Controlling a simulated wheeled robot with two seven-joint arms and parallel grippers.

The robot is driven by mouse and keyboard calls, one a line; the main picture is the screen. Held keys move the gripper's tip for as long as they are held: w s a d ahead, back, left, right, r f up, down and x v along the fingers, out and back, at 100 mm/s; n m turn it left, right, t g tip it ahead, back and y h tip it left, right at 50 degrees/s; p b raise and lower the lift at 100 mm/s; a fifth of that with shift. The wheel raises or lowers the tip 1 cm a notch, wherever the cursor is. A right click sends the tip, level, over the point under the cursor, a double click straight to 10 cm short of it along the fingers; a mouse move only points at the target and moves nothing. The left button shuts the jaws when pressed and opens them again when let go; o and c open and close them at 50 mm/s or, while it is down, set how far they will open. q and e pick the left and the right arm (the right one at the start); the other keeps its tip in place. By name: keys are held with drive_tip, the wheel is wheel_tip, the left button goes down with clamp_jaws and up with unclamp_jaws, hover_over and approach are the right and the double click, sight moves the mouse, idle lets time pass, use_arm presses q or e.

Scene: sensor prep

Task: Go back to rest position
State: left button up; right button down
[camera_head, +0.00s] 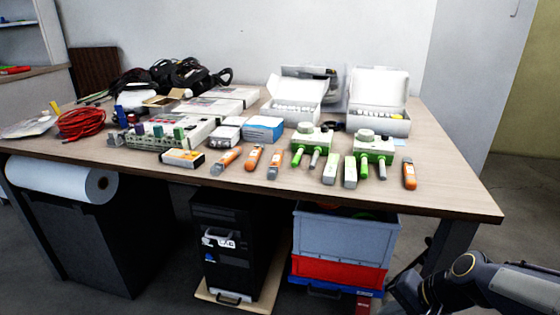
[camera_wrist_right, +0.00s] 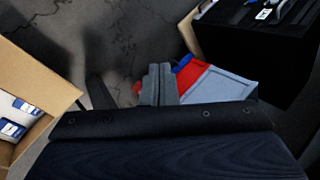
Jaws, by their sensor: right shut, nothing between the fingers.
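My right gripper (camera_wrist_right: 158,72) shows in the right wrist view with its two grey fingers together and nothing between them. It points down past the table's front, over the dark floor. In the head view my right arm (camera_head: 475,285) is low at the bottom right, in front of and below the table's right corner; its fingers cannot be made out there. My left gripper and left arm are not in view.
The table (camera_head: 430,195) holds orange-and-grey tools, green-and-white sensors, open white boxes and red cable (camera_head: 82,123). Below stand a black computer (camera_head: 232,240) and a grey crate (camera_head: 345,238) above a red one. An open cardboard box (camera_wrist_right: 45,75) is left in the wrist view.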

drive_tip(key=s+a+r+n+t+h, duration=0.1)
drive_tip(key=s+r+n, duration=0.2)
drive_tip(key=s, duration=0.5)
drive_tip(key=s+a+r+n+t, duration=0.1)
drive_tip(key=s+r+n, duration=0.25)
drive_tip(key=s, duration=0.35)
wheel_tip(320, 180, up, 36)
drive_tip(key=p, duration=3.7)
drive_tip(key=shift+r+p, duration=0.15)
drive_tip(key=shift+p, duration=0.2)
drive_tip(key=shift+a, duration=0.1)
